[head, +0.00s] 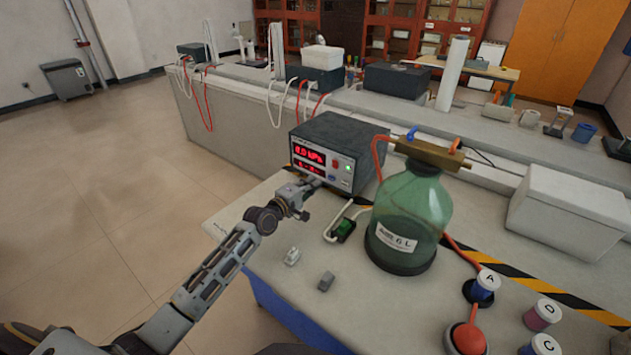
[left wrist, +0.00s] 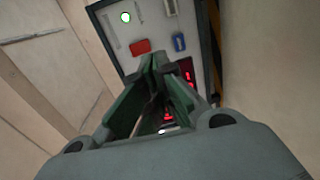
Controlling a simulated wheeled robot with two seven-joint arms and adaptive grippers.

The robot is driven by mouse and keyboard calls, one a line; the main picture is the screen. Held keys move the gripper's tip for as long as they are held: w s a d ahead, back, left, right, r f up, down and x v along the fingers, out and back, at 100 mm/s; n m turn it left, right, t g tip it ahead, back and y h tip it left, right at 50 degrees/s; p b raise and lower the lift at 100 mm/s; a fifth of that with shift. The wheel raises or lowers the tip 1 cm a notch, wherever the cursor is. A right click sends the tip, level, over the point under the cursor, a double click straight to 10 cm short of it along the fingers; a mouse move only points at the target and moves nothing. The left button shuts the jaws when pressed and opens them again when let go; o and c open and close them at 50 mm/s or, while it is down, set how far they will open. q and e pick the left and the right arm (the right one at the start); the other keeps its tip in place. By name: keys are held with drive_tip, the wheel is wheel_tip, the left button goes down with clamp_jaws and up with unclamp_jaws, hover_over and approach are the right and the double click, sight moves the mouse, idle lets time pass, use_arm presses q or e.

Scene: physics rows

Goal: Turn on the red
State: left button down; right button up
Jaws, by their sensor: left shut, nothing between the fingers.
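A dark instrument box (head: 345,135) with a pale front panel stands on the near bench. Its red display (head: 309,154) reads about 8.0 kPa, with a second red line below. In the left wrist view the panel (left wrist: 155,25) shows a red button (left wrist: 140,47), a blue switch (left wrist: 179,42) and a lit round green lamp (left wrist: 125,17). My left gripper (head: 312,186) is shut and empty, its tips at the lower front of the panel. In the wrist view its fingertips (left wrist: 158,62) lie beside the red button; I cannot tell if they touch it.
A green glass bottle (head: 412,215) with a brass-coloured top stands right of the box, joined by red tubing. Lidded cups, a red ball (head: 468,339) and a white box (head: 570,210) stand further right.

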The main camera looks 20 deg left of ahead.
use_arm(q)
drive_tip(key=shift+f+v, duration=0.15)
drive_tip(key=shift+v, duration=0.75)
drive_tip(key=shift+f+v, duration=0.2)
drive_tip(key=shift+v, duration=0.75)
drive_tip(key=shift+f+v, duration=0.15)
drive_tip(key=shift+v, duration=0.75)
